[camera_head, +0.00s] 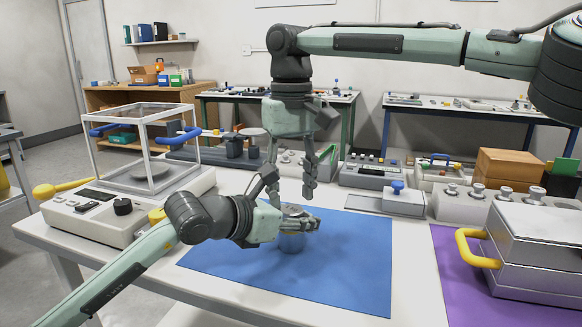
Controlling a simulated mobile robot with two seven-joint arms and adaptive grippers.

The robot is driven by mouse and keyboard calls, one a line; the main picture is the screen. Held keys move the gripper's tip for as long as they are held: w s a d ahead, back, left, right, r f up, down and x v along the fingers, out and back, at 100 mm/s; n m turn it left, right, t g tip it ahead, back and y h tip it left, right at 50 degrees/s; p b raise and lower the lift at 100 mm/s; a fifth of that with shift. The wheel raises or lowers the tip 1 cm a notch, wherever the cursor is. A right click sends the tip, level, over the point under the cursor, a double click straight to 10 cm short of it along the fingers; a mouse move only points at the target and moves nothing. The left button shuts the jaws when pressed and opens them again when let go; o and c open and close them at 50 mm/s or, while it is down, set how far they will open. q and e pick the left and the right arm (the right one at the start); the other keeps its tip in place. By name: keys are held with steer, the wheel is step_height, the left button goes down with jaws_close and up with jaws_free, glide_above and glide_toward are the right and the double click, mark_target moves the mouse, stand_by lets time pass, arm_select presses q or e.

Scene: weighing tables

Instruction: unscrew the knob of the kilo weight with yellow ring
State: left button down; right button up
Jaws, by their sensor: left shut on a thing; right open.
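A grey metal cylindrical weight (292,243) stands upright on the blue mat (350,270). My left gripper (306,224) reaches in from the left and is shut around its upper part. The fingers cover much of the weight's side, and I cannot make out a yellow ring. The top of the weight with its knob (292,210) shows only in part between the fingers. My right gripper (290,196) hangs pointing down just above the weight. Its fingers are open, one on each side, and appear empty.
A balance with a clear glass case (150,150) stands at the left. A silver case with a yellow handle (540,240) sits on the purple mat (455,285) at the right. Several knobbed weights (478,191) stand in a block behind it. The blue mat's front is clear.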

mark_target(290, 209)
steer(key=shift+f, duration=1.5)
steer(key=shift+c, duration=0.3)
steer(key=c, duration=0.9)
steer(key=shift+s+a+f+n, duration=0.1)
steer(key=shift+s+n, duration=0.05)
steer(key=shift+n, duration=0.95)
steer(key=shift+c, duration=0.2)
steer(key=n, duration=0.4)
steer(key=o, duration=1.3)
